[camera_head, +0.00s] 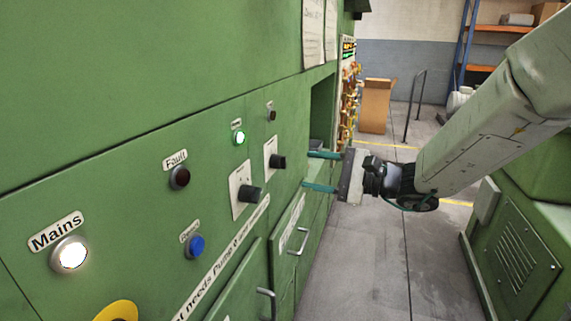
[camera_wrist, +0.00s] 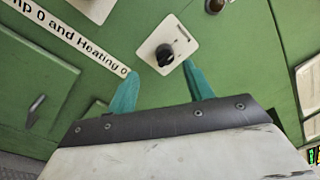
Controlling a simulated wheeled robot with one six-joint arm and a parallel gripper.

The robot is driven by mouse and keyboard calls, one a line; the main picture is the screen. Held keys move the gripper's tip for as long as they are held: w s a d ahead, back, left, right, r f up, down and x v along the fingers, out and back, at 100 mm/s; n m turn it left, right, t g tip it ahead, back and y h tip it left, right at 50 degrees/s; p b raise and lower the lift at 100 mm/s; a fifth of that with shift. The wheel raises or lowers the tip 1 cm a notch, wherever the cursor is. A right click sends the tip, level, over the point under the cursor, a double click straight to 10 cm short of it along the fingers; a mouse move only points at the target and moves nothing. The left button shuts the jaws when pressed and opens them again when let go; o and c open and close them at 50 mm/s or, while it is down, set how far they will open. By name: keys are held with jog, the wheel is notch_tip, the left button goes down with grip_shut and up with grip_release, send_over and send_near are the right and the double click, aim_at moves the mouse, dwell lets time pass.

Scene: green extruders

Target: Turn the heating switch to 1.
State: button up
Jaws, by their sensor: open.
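Two black rotary knobs on white plates sit on the green panel in the head view: a nearer one (camera_head: 249,194) and a farther one (camera_head: 278,161). Their plate labels are too small to read, so I cannot tell by name which is the heating switch. My gripper (camera_head: 307,170) is open and empty, its teal fingers pointing at the panel just right of the farther knob, apart from it. In the wrist view, a black knob (camera_wrist: 165,57) on a white plate lies ahead of my gripper (camera_wrist: 160,69), roughly between the two fingertips in the picture.
A lit Mains lamp (camera_head: 70,254), a dark Fault lamp (camera_head: 180,177), a green lit lamp (camera_head: 239,138) and a blue button (camera_head: 195,245) are on the panel. Drawer handles (camera_head: 299,241) jut out below. The floor (camera_head: 365,260) right of the panel is clear.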

aim_at(279, 162)
jog(key=w+x, duration=0.1)
jog(key=x, duration=0.7)
jog(key=shift+d, duration=0.25)
jog(key=c, duration=1)
